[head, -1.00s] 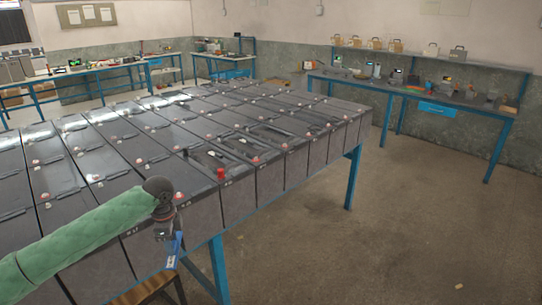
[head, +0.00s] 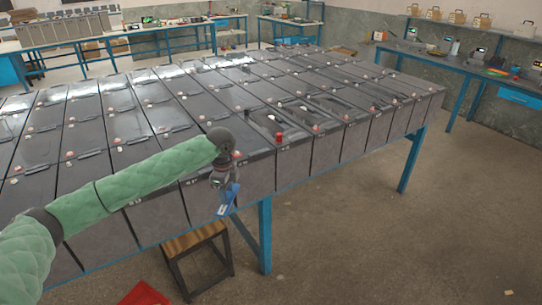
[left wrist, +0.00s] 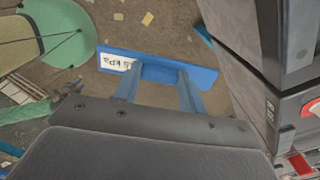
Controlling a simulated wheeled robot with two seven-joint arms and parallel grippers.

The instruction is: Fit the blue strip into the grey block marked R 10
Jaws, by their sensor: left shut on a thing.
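My left gripper (head: 224,184) is shut on the blue strip (head: 229,200) and holds it in the air just off the front edge of the block rows. A row of large grey blocks (head: 250,172) fills the table behind the strip. Their front marks are too small to read, so I cannot tell which is R 10. A block side (left wrist: 240,75) is close on the right, apart from the strip. My right gripper is out of view.
A red cap (head: 279,138) stands up on a front-row block. A wooden-topped stool (head: 195,237) stands below the table edge, with a red object (head: 145,294) on the floor before it. Benches line the walls.

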